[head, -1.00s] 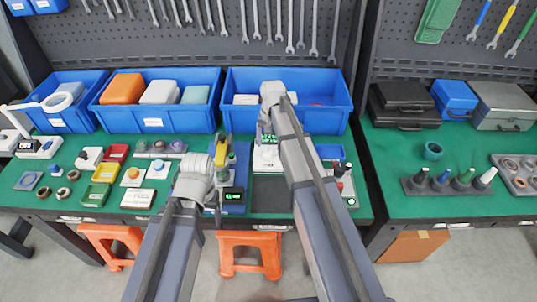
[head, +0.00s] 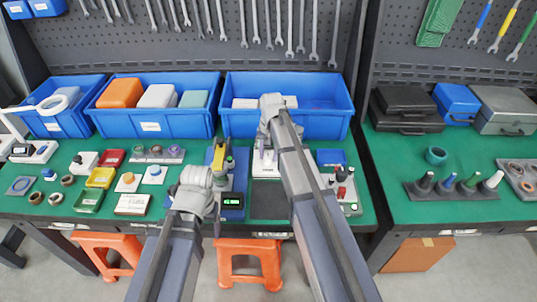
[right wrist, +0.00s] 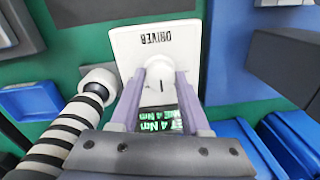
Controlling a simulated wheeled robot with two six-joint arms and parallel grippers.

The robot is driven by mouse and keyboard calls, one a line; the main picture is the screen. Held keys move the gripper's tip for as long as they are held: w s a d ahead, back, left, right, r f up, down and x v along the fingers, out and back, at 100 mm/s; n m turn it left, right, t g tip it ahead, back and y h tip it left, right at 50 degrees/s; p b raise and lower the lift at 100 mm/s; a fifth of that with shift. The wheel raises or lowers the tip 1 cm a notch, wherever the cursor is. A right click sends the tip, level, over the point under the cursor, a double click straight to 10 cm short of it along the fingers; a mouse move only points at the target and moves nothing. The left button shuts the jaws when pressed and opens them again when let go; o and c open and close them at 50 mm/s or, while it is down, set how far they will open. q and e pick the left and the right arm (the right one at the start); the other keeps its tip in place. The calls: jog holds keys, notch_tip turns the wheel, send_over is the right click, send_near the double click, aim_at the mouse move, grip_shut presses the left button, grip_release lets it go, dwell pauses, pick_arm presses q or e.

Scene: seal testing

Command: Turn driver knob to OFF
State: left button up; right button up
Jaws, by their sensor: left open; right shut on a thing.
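The driver unit is a white panel (right wrist: 150,45) labelled DRIVER, upside down in the right wrist view. It also shows in the head view (head: 266,165), partly behind my right arm. Its round white knob (right wrist: 160,85) carries a short dark line, roughly upright in the right wrist view. My right gripper (right wrist: 159,82) is shut on the knob, with one purple finger on each side. A green display (right wrist: 167,120) between the fingers reads about "4 Nm", partly hidden. My left gripper (head: 213,218) is open near the table's front edge, its fingertips hard to make out.
A tool with a yellow part (head: 217,157) stands left of the driver unit. A lit display box (head: 232,200) sits in front of it. A block with red and black knobs (head: 344,190) is at the right. Blue bins (head: 285,125) line the back; a dark mat (head: 269,200) lies in front.

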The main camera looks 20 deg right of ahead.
grip_shut()
jog(key=n, duration=0.3)
jog(key=shift+n, duration=2.3)
jog(key=o, duration=0.7)
grip_release()
jog(key=shift+c, duration=0.2)
